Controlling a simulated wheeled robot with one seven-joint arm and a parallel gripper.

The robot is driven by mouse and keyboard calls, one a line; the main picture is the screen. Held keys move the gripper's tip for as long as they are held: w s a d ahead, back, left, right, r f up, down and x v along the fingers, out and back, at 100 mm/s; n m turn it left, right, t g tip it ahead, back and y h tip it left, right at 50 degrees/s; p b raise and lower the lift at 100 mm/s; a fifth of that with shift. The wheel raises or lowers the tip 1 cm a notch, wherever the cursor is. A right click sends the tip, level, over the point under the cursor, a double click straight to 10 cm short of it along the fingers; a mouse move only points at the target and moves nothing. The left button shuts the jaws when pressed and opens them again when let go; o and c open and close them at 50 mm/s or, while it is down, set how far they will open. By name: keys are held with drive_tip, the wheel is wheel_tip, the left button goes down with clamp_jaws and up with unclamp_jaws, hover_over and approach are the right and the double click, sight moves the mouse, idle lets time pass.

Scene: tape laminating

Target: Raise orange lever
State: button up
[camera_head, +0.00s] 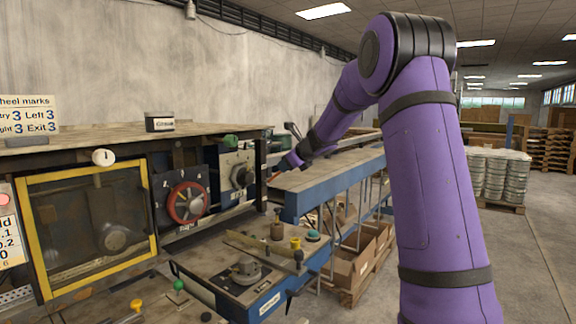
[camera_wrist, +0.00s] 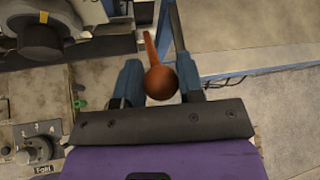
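The orange lever (camera_wrist: 151,48) shows in the wrist view as a thin arm with a round, dark-orange ball knob (camera_wrist: 161,84) at its near end. My gripper (camera_wrist: 160,78) has its two blue-grey fingers on either side of the knob. The knob fills the gap between them, but whether they press on it is not clear. In the head view my gripper (camera_head: 284,164) is small and far off, at the right end of the machine panel.
A red handwheel (camera_head: 187,202) and a dark knob on a pale plate (camera_head: 240,176) are left of my gripper. A blue-edged conveyor table (camera_head: 333,180) runs to the right. A lower bench holds a yellow knob (camera_head: 296,243) and a green knob (camera_head: 178,285).

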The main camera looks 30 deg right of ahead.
drive_tip(key=o, duration=0.4)
drive_tip(key=v, duration=1)
drive_tip(key=shift+s+r, duration=0.25)
drive_tip(key=shift+d, duration=0.1)
